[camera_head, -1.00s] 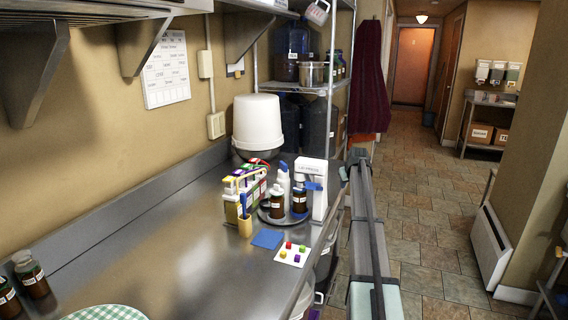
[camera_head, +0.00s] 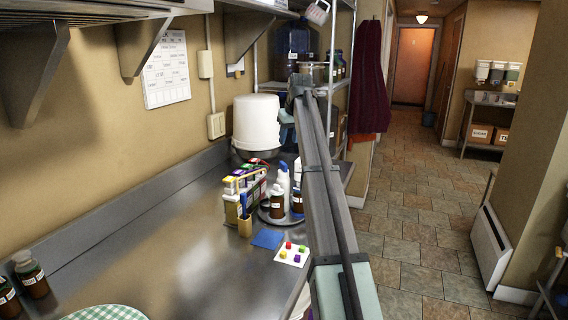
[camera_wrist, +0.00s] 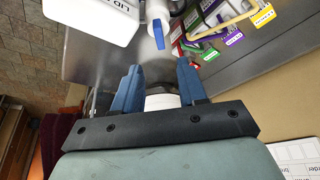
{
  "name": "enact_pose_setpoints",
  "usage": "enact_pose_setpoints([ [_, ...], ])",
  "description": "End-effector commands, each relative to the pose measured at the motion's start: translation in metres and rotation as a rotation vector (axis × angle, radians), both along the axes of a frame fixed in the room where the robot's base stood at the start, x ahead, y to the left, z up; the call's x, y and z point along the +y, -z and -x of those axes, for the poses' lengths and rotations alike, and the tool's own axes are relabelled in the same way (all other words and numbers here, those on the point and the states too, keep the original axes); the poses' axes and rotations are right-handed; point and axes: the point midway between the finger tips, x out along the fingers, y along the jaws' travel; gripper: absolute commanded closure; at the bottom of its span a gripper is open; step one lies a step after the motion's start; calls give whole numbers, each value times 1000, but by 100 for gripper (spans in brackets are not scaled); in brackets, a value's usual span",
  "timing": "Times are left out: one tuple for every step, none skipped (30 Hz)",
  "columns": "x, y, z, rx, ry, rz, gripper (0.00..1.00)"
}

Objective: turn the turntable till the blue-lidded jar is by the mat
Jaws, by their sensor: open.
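The dark round turntable (camera_head: 268,216) stands on the steel counter, partly hidden by my arm. On it are two brown jars with white labels, one at the left (camera_head: 278,206) and one at the right (camera_head: 298,203), and a white bottle with a blue spout (camera_head: 283,178). I cannot make out a blue lid on any jar. The blue mat (camera_head: 268,238) lies in front of the turntable. In the wrist view my gripper (camera_wrist: 159,66) is open, with a round white thing (camera_wrist: 162,101) showing between its blue fingers. The bottle's blue spout (camera_wrist: 158,34) is beyond the fingertips.
A white box (camera_wrist: 92,14) is close to the fingers. A white card with coloured cubes (camera_head: 291,254) lies near the counter edge. A white bucket (camera_head: 256,122) is behind.

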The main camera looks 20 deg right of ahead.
Motion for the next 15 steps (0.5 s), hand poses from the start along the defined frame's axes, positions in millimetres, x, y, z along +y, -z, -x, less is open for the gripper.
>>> enact_pose_setpoints([
  [0, 8, -3, 1, 0, 0, 58],
  [0, 12, -4, 1, 0, 0, 58],
  [0, 18, -7, 2, 0, 0, 58],
  [0, 23, -9, 2, 0, 0, 58],
  [0, 28, -11, 1, 0, 0, 58],
  [0, 35, -14, 1, 0, 0, 58],
  [0, 40, -16, 1, 0, 0, 58],
  [0, 45, -18, 1, 0, 0, 58],
  [0, 51, -20, 1, 0, 0, 58],
  [0, 56, -23, 0, 0, 0, 58],
  [0, 61, -25, 0, 0, 0, 58],
  [0, 67, -27, 0, 0, 0, 58],
  [0, 72, -29, 1, 0, 0, 58],
  [0, 76, -31, 0, 0, 0, 58],
  [0, 82, -34, 0, 0, 0, 58],
])
